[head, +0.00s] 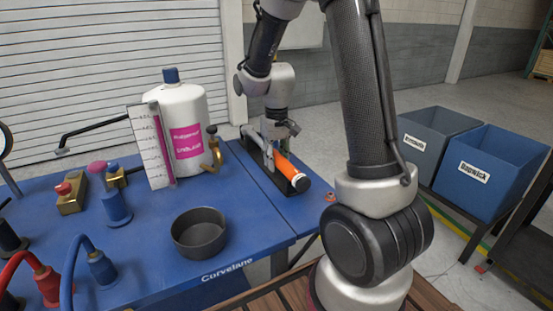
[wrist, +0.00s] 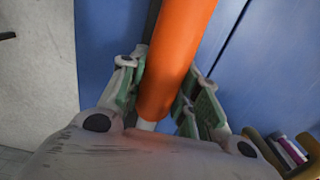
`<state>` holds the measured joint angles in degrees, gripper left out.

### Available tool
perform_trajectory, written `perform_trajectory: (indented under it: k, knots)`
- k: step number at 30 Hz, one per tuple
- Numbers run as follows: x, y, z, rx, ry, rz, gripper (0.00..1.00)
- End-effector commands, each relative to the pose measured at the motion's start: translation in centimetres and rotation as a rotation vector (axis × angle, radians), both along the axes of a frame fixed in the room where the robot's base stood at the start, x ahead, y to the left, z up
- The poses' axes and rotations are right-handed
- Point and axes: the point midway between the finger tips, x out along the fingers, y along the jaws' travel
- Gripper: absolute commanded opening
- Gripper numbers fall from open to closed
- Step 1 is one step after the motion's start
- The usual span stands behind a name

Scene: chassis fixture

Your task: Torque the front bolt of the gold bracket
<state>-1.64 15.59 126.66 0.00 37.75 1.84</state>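An orange-handled tool (head: 290,172) lies in a dark narrow tray (head: 262,170) on the right part of the blue table. My gripper (head: 272,132) is over the tool, pointing down. In the wrist view the orange handle (wrist: 172,60) runs between the two green-padded fingers of my gripper (wrist: 167,68). The fingers stand apart on either side of the handle, and I see no firm closure on it. A gold bracket-like part (head: 214,155) with a dark knob stands beside the white tank. I cannot make out its front bolt.
A white tank (head: 184,120) with a scale plate (head: 150,147) stands on the blue table (head: 150,250). A dark round bowl (head: 199,232) sits near its front edge. Red and blue hoses and fittings crowd the left. Two bins (head: 495,172) are at right.

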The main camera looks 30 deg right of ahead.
Motion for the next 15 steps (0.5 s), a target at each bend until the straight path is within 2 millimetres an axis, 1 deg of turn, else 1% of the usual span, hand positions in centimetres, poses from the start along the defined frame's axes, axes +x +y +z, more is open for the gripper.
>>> perform_trajectory:
  k: [1,2,11,15]
  knots:
    - [0.01,0.0,0.01,0.0,0.0,0.0,0.03]
    - [0.01,0.0,0.01,0.0,0.0,0.0,0.0]
    - [0.08,-0.01,0.17,0.0,-0.002,0.0,0.0]
    - [0.14,0.0,0.93,0.0,-0.004,0.0,0.0]
